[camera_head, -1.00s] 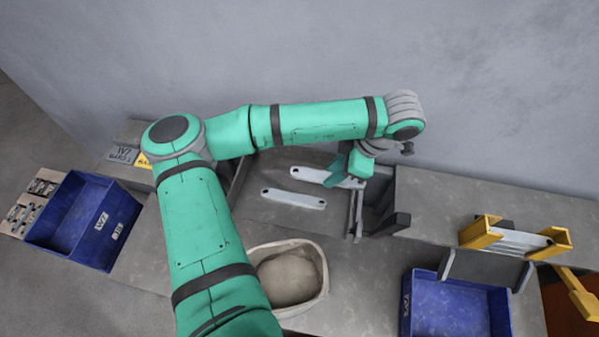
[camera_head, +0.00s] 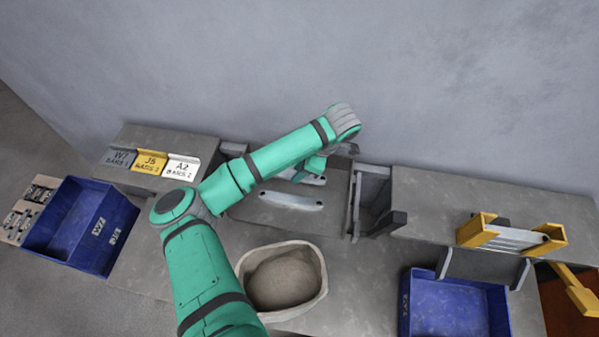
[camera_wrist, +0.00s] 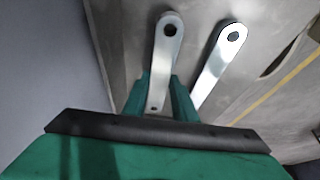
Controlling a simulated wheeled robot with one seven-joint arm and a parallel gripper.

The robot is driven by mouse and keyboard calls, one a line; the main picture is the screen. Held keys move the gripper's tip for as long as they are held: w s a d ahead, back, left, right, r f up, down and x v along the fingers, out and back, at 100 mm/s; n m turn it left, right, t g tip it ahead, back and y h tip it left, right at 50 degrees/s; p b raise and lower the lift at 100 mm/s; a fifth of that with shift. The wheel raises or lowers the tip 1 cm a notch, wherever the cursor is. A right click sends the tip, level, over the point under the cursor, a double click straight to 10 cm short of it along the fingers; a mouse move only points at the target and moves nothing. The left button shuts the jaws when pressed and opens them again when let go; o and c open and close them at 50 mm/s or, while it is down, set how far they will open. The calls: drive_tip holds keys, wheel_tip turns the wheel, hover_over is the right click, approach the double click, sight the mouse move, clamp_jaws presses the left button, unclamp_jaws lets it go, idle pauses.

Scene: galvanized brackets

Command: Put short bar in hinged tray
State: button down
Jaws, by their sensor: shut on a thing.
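My gripper (camera_head: 316,163) is shut on a pale metal bar with a hole at each end. In the wrist view this bar (camera_wrist: 165,52) lies between the green fingers. In the head view my arm hides most of it. A second pale bar (camera_head: 291,200) lies on the grey panel in front of it, apart from it; the wrist view shows it to the right (camera_wrist: 222,58). I cannot tell how far the held bar is above the panel. The grey panel (camera_head: 262,214) has upright metal parts at its right edge; I cannot tell whether it is the hinged tray.
A sack-like bowl (camera_head: 322,285) stands in front of the panel. Blue bins stand left (camera_head: 62,238) and right (camera_head: 455,312). A yellow-ended holder (camera_head: 482,228) with bars is at right. Label plates (camera_head: 150,160) stand at back left.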

drive_tip(key=shift+w+f, duration=0.1)
drive_tip(key=shift+f, duration=0.6)
drive_tip(key=c, duration=1.5)
unclamp_jaws()
drive_tip(key=shift+o, duration=0.2)
drive_tip(key=v, duration=1.2)
